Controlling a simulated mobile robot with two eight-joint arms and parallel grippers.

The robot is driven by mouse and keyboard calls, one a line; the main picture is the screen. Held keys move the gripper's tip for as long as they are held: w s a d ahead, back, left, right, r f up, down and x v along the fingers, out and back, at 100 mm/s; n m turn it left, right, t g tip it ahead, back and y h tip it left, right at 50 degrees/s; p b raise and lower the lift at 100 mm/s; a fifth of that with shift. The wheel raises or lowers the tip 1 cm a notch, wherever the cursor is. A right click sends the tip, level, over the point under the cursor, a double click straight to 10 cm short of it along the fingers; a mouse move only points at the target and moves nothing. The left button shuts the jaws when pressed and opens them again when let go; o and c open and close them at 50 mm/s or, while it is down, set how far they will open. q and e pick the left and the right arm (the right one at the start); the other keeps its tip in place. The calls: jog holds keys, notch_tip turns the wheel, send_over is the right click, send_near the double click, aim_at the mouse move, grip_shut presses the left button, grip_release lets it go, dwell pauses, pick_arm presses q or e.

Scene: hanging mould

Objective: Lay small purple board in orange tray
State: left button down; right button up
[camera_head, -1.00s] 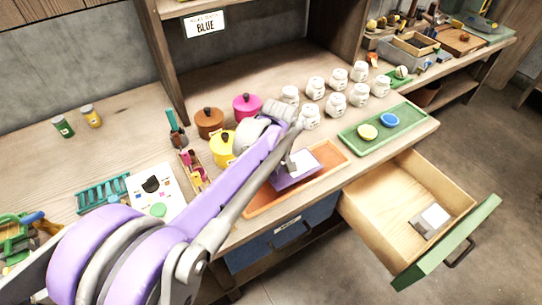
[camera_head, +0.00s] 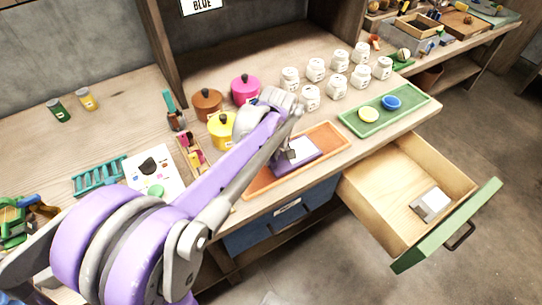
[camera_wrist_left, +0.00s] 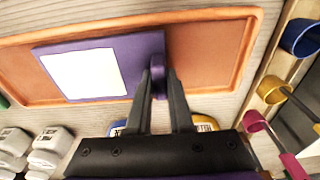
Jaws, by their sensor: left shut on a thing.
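The small purple board (camera_head: 304,161) has a white panel on its face. It lies roughly flat within the outline of the orange tray (camera_head: 330,136) on the bench's front part. The left wrist view shows the board (camera_wrist_left: 147,42) over the tray (camera_wrist_left: 209,56), toward one end. My left gripper (camera_head: 287,152) is shut on a purple tab at the board's edge, seen between the fingers (camera_wrist_left: 158,88) in the wrist view. Whether the board touches the tray floor, I cannot tell. My arm hides part of the tray. My right gripper is not in view.
A green tray (camera_head: 410,121) with yellow and blue lids lies right of the orange tray. White jars (camera_head: 338,87) stand behind, and yellow (camera_head: 219,131), brown and pink pots behind my arm. An open drawer (camera_head: 395,200) juts out at the front right.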

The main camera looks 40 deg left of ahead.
pick_arm(q)
jog(key=shift+f, duration=0.4)
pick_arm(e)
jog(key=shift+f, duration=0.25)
pick_arm(q)
jog(key=c, duration=0.7)
grip_release()
jog(key=shift+c, duration=0.2)
